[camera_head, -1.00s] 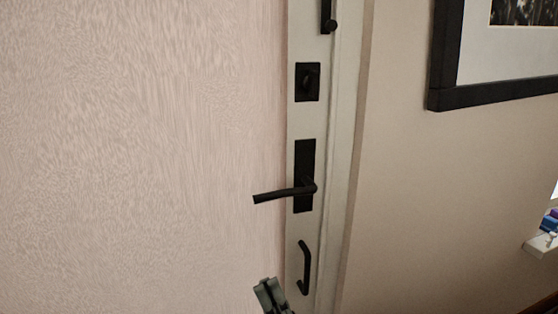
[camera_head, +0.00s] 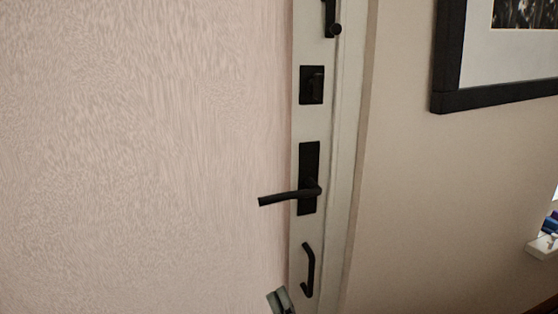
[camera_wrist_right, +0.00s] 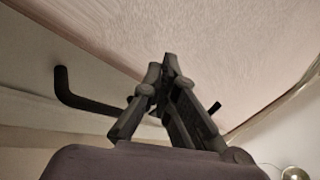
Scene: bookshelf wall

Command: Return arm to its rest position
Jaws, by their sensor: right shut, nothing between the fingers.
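My right gripper (camera_head: 281,300) shows at the bottom edge of the head view, below and left of the door's lever handle (camera_head: 290,196). It is shut and empty, and apart from the lever. In the right wrist view my right gripper (camera_wrist_right: 168,70) points up toward the door surface (camera_wrist_right: 200,30), with its fingertips together. A dark bent handle (camera_wrist_right: 75,95) shows to its left there. My left gripper is in neither view.
The pale door (camera_head: 140,150) fills the left. A black lock plate (camera_head: 312,85) sits above the lever and a black pull handle (camera_head: 308,270) below it. A framed picture (camera_head: 445,60) hangs on the right wall. A white ledge (camera_head: 543,247) is at far right.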

